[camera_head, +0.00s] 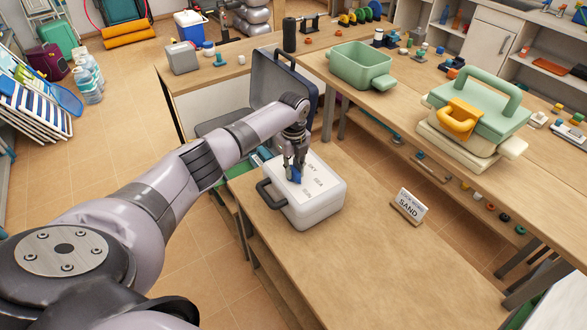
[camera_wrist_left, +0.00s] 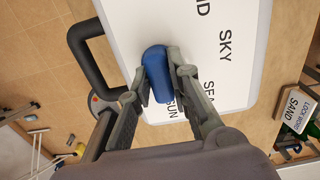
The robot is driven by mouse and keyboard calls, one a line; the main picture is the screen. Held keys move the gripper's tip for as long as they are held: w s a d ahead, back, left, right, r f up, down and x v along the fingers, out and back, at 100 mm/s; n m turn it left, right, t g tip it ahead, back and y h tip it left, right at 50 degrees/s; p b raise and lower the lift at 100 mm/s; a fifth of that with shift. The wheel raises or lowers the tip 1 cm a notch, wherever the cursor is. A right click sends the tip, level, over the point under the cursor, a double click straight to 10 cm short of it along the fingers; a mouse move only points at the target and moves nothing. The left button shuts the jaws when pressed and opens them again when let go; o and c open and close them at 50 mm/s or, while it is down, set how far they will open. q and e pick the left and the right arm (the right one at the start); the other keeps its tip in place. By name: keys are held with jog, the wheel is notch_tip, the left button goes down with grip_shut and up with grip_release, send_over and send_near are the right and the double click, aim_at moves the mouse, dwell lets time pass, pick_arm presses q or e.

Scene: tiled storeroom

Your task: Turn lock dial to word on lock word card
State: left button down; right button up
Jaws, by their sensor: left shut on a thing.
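The white lock case (camera_head: 318,212) with a dark handle (camera_head: 266,195) lies flat on the near wooden table. Its top carries the words SKY, SEA and SUN, and a partly cut-off word ending in ND in the left wrist view. A blue dial knob (camera_wrist_left: 157,70) stands on this top; the fingers partly hide it in the head view (camera_head: 296,174). My left gripper (camera_wrist_left: 163,80) is shut on the knob from above. Which word the knob points at I cannot tell. The lock word card (camera_head: 409,207) reads SAND and stands to the right of the case. My right gripper is out of view.
An open dark suitcase (camera_head: 284,84) stands behind the white case. A green toolbox (camera_head: 479,108) and a green bin (camera_head: 361,66) sit on the long workbench at the back right. The front part of the near table (camera_head: 390,270) is clear.

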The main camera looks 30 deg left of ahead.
pick_arm(q)
jog(key=n+p, duration=0.1)
jog(key=n, duration=0.1)
jog(key=shift+r+n, duration=0.1)
jog(key=shift+n, duration=0.2)
jog(key=n+p, duration=0.1)
jog(key=n, duration=0.3)
jog(key=shift+w+n, duration=0.15)
jog(key=shift+n, duration=0.15)
jog(key=n+p, duration=0.2)
jog(key=n, duration=0.4)
jog(key=shift+w, duration=0.1)
jog(key=n+p, duration=0.1)
jog(key=n, duration=0.5)
jog(key=shift+a+n+p, duration=0.15)
jog(key=shift+n+p, duration=0.15)
jog(key=shift+p, duration=0.1)
jog(key=n, duration=0.3)
jog(key=shift+w+n+p, duration=0.1)
jog(key=shift+n+p, duration=0.2)
jog(key=shift+p, duration=0.05)
jog(key=shift+a+n, duration=0.1)
jog(key=shift+n, duration=1.5)
jog(key=shift+n+p, duration=0.3)
